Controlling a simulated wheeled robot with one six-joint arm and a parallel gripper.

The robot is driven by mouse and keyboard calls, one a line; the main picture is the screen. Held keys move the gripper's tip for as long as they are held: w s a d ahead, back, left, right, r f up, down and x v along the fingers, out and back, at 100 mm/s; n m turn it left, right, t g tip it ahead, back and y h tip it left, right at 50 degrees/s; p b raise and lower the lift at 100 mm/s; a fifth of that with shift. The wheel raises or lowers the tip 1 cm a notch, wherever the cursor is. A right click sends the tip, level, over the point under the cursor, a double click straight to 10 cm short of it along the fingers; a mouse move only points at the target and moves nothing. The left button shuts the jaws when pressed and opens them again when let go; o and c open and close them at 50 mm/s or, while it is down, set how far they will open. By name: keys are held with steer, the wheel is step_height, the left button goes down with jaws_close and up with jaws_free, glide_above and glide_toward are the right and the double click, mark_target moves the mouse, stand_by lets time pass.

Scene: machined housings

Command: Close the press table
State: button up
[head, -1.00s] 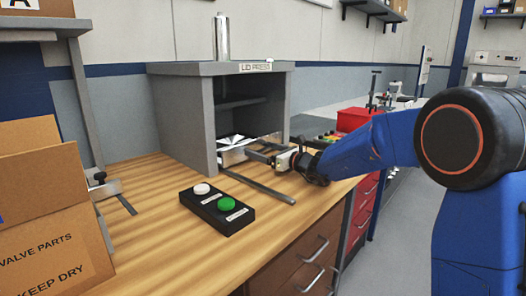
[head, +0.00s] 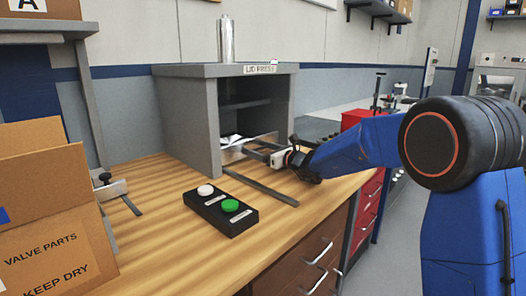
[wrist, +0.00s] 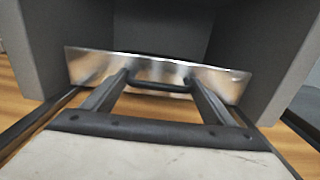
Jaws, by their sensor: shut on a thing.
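The lid press (head: 187,120) is a grey box-shaped housing on the wooden bench, with an open front and a "LID PRESS" label. Its press table shows as a shiny metal plate (wrist: 158,77) across the opening, with a dark bar handle (wrist: 160,86) on its front. In the head view the table (head: 236,141) is mostly inside the press, and a rail (head: 262,186) sticks out in front. My gripper (wrist: 160,84) reaches toward the press from the right, its fingers shut on the handle. In the head view my gripper (head: 268,152) partly covers the table's front.
A black button box (head: 220,210) with a white and a green button lies in front of the press. A cardboard box (head: 50,215) stands at the left, beside a metal clamp-like fixture (head: 118,188). A red bin (head: 360,118) stands behind my arm.

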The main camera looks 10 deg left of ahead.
steer(key=shift+a, duration=0.15)
steer(key=o, duration=1.2)
steer(key=shift+a, duration=0.1)
steer(key=v, duration=1.7)
steer(key=shift+s, duration=0.15)
